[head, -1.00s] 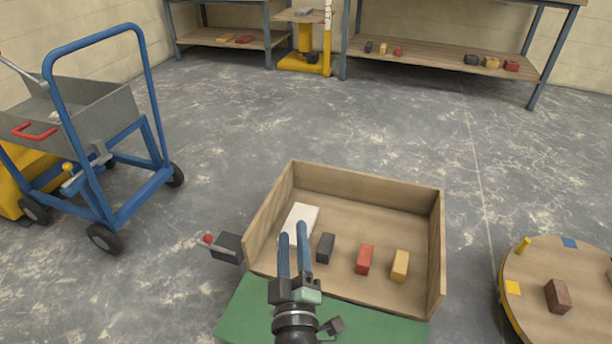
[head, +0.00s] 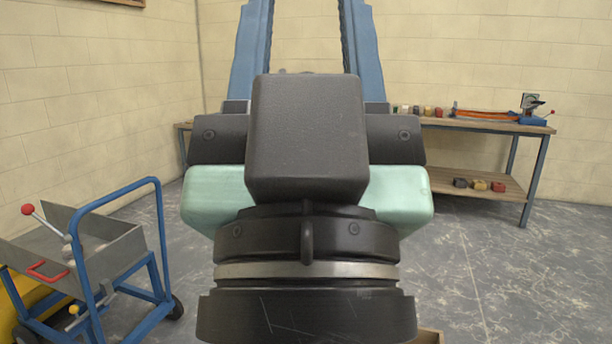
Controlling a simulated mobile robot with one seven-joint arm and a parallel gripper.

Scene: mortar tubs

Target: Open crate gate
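My gripper (head: 306,25) fills the middle of the head view, close to the camera. Its two blue fingers point up and stand apart, with bare wall showing between them. The fingertips are cut off by the top edge, and I see nothing held between the visible finger parts. Only a small wooden corner of the crate (head: 430,337) shows at the bottom edge, right of my gripper's dark base. The rest of the crate, including its gate, is hidden behind my gripper or below the picture, so I cannot tell how the gate stands.
A blue-framed trolley with a grey tub (head: 115,265) stands at the lower left, with a red-knobbed lever (head: 45,220). A workbench (head: 480,125) with small blocks, a long orange thing and a clamp-like tool stands at the back right. The floor (head: 500,270) at right is clear.

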